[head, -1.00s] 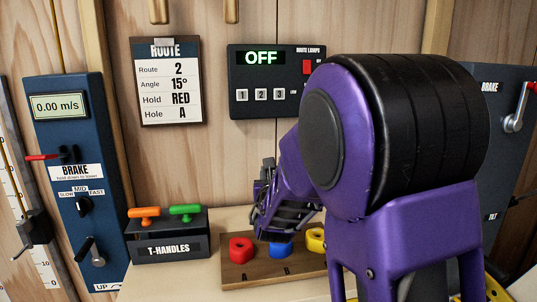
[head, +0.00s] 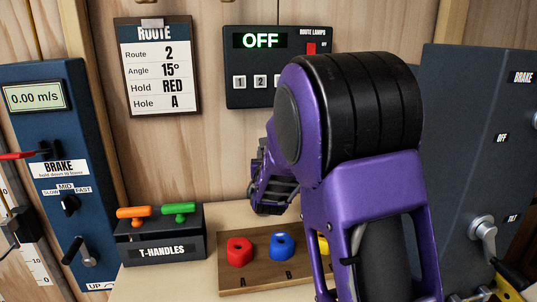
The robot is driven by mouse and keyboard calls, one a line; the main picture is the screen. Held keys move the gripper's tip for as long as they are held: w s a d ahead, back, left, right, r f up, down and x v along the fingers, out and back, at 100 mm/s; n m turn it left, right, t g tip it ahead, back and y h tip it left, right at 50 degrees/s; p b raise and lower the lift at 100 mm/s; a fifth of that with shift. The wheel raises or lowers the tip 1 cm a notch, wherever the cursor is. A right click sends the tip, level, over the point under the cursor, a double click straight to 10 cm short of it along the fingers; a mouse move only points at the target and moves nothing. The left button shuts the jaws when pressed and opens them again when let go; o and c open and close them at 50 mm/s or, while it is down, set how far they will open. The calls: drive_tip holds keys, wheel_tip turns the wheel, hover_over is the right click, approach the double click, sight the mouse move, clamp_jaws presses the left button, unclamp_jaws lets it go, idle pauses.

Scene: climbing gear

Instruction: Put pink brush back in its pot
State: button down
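No pink brush and no pot show in the head view. My gripper (head: 268,207) is at the end of my purple arm, above and behind the wooden board with coloured holds. It is small, dark and partly turned away, so its fingertips do not show clearly and I cannot tell whether it is open or holds anything. My own arm covers much of the middle and right of the view.
A wooden board (head: 262,275) bears red (head: 239,252), blue (head: 281,247) and partly hidden yellow holds. Left of it is a T-handle box (head: 165,250) with orange and green handles. Blue brake panel (head: 75,150) stands left, dark panel (head: 465,150) right. A route card (head: 158,66) and lamp box (head: 245,92) hang behind.

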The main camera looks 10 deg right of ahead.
drive_tip(key=w+f+p, duration=0.1)
drive_tip(key=w, duration=0.5)
wheel_tip(320, 180, down, 9)
drive_tip(key=b, duration=0.4)
drive_tip(key=shift+s, duration=0.1)
idle(0.4)
drive_tip(key=c, duration=0.6)
unclamp_jaws()
drive_tip(key=shift+o, duration=0.2)
